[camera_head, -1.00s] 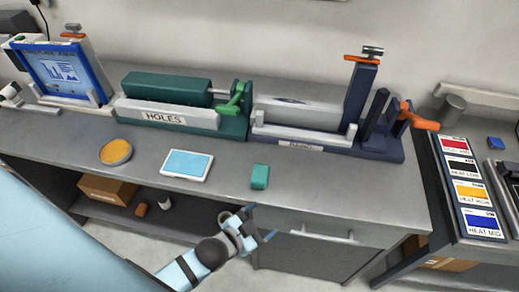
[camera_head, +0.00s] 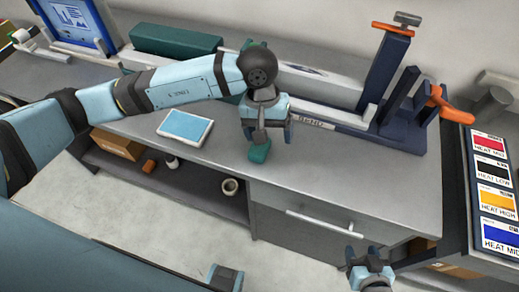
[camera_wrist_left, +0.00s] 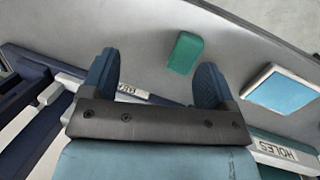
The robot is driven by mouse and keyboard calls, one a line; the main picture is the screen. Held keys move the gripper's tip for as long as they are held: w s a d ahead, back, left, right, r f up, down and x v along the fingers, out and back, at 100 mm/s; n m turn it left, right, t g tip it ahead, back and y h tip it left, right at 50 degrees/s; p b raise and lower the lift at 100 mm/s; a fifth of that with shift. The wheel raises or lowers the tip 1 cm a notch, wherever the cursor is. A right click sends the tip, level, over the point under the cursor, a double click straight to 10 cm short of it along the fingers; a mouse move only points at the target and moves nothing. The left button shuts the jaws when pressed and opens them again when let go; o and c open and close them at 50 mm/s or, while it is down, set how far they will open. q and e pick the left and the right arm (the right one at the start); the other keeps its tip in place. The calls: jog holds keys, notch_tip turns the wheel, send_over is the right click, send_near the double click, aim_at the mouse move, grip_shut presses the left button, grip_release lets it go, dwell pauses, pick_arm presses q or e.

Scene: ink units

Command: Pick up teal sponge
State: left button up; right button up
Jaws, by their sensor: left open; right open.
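The teal sponge (camera_head: 260,152) lies on the grey bench top near its front edge. My left gripper (camera_head: 268,135) is over the bench just above and behind it, pointing down, open and empty. In the left wrist view the sponge (camera_wrist_left: 185,53) shows whole, beyond the open fingers (camera_wrist_left: 158,68) and nearer the right-hand finger. A gap between gripper and sponge is hard to judge. My right gripper (camera_head: 370,268) is low in front of the bench at the bottom right, open, away from the sponge.
A blue-topped white pad (camera_head: 185,127) lies left of the sponge. Behind stand the dark blue bending unit (camera_head: 370,140) and the green holes unit (camera_head: 175,40), partly hidden by my arm. Coloured heat cards (camera_head: 490,190) lie at right. The bench right of the sponge is clear.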

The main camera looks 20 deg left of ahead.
pick_arm(q)
jog(key=w+a+m+t+y, duration=0.1)
jog(key=w+a+y, duration=0.1)
jog(key=w+a, duration=0.15)
jog(key=p, duration=0.1)
send_over(257, 148)
notch_tip(257, 148, down, 7)
jog(key=shift+w+r, duration=0.1)
jog(key=shift+w+d+f+p, duration=0.15)
jog(key=shift+f+p, duration=0.2)
jog(key=shift+f, duration=0.65)
jog(key=shift+w+f+p, duration=0.15)
jog(key=shift+f+p, duration=0.2)
jog(key=shift+f, duration=0.65)
jog(key=shift+w+d+f+p, duration=0.15)
jog(key=shift+f+p, duration=0.2)
jog(key=shift+f, duration=0.65)
jog(key=shift+a, duration=0.1)
jog(key=c, duration=1)
jog(key=shift+r, duration=0.1)
notch_tip(257, 148, up, 20)
jog(key=b, duration=0.3)
